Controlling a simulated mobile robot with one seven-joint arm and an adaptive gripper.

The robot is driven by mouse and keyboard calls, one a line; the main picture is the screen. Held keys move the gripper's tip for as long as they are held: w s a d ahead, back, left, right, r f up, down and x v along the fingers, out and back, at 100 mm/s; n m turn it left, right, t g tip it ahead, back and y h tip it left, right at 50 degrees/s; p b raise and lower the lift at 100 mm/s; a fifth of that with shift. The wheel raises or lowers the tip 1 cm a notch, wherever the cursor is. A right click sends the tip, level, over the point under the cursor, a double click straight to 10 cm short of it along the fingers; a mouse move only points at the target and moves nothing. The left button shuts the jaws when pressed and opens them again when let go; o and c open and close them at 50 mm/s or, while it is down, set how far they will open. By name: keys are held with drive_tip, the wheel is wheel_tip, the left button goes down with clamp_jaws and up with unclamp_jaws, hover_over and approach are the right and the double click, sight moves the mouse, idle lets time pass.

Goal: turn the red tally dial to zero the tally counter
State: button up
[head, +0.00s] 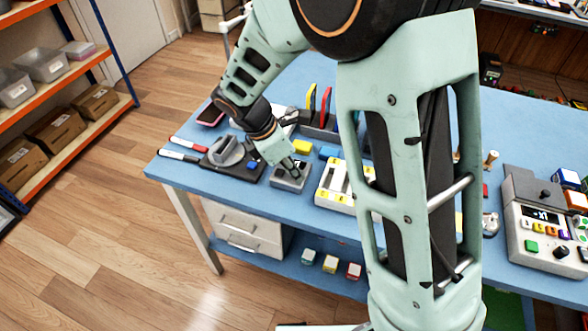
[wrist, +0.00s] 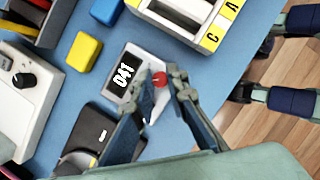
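The tally counter (wrist: 124,76) is a small grey box on the blue table, its black display reading 041. Its red tally dial (wrist: 159,78) is a small round knob on the right end of its top. My gripper (wrist: 160,80) is over the counter, with one fingertip on each side of the dial. The fingers are apart, and contact with the dial is not clear. In the head view the counter (head: 286,184) stands near the table's front edge under my gripper (head: 297,172), and the dial is hidden there.
A yellow block (wrist: 84,52) and a blue block (wrist: 106,10) lie close behind the counter. A white slotted tray with letter labels (head: 325,198) stands to its right. A dark base with a grey cradle (head: 212,162) is to its left.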

clamp_jaws()
drive_tip(key=m+g+p, duration=0.1)
drive_tip(key=m, duration=0.2)
drive_tip(key=shift+r+p, duration=0.1)
drive_tip(key=shift+p, duration=0.25)
drive_tip(key=m, duration=0.1)
drive_tip(key=m+g+p, duration=0.1)
drive_tip(key=m, duration=0.1)
drive_tip(key=shift+w+m, duration=0.2)
drive_tip(key=shift+m, duration=0.1)
drive_tip(key=m+g+p, duration=0.1)
drive_tip(key=m, duration=0.2)
drive_tip(key=shift+w+m+g+p, duration=0.1)
drive_tip(key=shift+m+g+p, duration=0.2)
drive_tip(key=shift+g, duration=0.1)
drive_tip(key=shift+m+g+y+p, duration=0.4)
drive_tip(key=shift+m+g, duration=0.1)
drive_tip(key=shift+m, duration=1.3)
drive_tip(key=o, duration=0.8)
unclamp_jaws()
